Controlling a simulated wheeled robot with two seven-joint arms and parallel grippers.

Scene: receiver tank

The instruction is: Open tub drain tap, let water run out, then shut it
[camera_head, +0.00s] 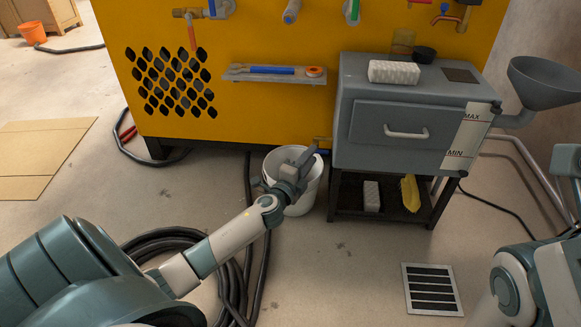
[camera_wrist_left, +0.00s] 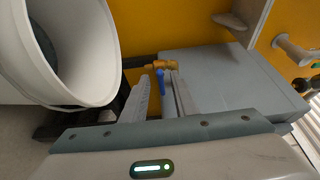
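The tub is a grey box-shaped tank (camera_head: 362,150) with a drawer-like front and a MAX/MIN gauge. Its brass drain tap (camera_head: 322,141) sits at its lower left side, partly hidden by my gripper in the head view. In the left wrist view the brass tap (camera_wrist_left: 160,65) has a blue lever (camera_wrist_left: 161,84). My left gripper (camera_head: 310,156) is at the tap, above the white bucket (camera_head: 310,190). In the wrist view its fingers (camera_wrist_left: 162,92) are apart, with the lever showing between them; contact cannot be told. My right gripper is out of view. No running water shows.
The tub stands on a dark frame with a white block (camera_head: 371,196) and yellow cloth (camera_head: 410,193) on its shelf. A yellow panel (camera_head: 270,110) with a small shelf (camera_head: 275,74) rises behind. Black hose (camera_head: 175,240) and a floor grate (camera_head: 432,289) lie in front.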

